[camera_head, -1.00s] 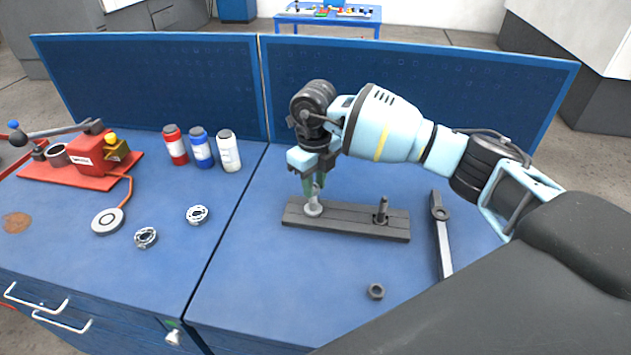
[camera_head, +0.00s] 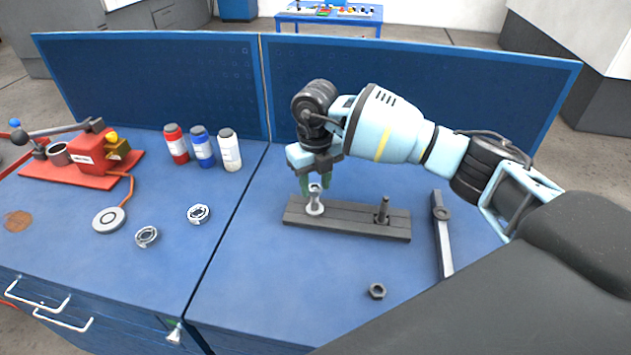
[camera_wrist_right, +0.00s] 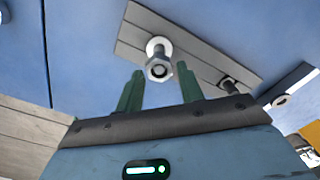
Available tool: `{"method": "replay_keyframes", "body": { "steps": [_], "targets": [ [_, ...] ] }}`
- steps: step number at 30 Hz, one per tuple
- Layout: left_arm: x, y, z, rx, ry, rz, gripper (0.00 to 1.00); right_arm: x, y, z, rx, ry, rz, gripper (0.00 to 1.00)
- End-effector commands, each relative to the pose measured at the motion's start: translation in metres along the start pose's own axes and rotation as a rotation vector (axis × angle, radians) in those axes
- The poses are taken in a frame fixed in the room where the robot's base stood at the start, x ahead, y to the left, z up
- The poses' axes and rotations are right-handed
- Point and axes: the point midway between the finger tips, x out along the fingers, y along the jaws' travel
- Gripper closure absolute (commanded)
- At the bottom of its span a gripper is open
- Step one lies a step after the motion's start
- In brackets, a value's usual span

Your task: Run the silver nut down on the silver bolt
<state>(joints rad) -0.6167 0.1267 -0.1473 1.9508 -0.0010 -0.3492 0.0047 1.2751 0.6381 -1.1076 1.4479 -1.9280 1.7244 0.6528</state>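The silver bolt (camera_head: 315,207) stands upright near the left end of the dark grey plate, with a wide washer-like base. The silver nut (camera_wrist_right: 158,69) sits around the bolt's upper end; it also shows in the head view (camera_head: 315,189). My right gripper (camera_head: 314,184) points down over the bolt. Its green fingers are open, one on each side of the nut; in the wrist view a gap shows between each finger and the nut (camera_wrist_right: 160,72). My left gripper is out of view.
The plate (camera_head: 348,217) also bears a dark bolt (camera_head: 383,208) at its right end. A loose dark nut (camera_head: 377,291) and a long wrench (camera_head: 442,235) lie nearby. Bottles (camera_head: 203,149), bearings (camera_head: 198,214) and a red-based device (camera_head: 84,160) are on the left bench.

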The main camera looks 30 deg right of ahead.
Motion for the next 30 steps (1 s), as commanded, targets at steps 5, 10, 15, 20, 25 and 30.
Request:
{"method": "replay_keyframes", "body": {
  "steps": [5, 10, 15, 20, 25, 30],
  "targets": [
    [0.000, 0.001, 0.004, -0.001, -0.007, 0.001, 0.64, 0.001, -0.001, 0.000, -0.056, 0.001, -0.001, 0.62],
    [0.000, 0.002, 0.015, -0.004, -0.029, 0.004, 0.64, 0.003, -0.001, 0.001, -0.256, 0.004, -0.001, 0.62],
    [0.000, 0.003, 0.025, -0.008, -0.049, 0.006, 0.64, 0.004, -0.001, 0.001, -0.463, 0.004, 0.000, 0.62],
    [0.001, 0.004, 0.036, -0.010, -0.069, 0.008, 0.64, 0.004, -0.002, 0.002, -0.656, 0.004, 0.001, 0.62],
    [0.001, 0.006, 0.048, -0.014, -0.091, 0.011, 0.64, 0.004, -0.002, 0.003, -0.861, 0.004, 0.001, 0.62],
    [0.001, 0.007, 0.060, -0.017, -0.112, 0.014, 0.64, 0.004, -0.002, 0.003, -1.065, 0.004, 0.001, 0.62]
  ]
}}
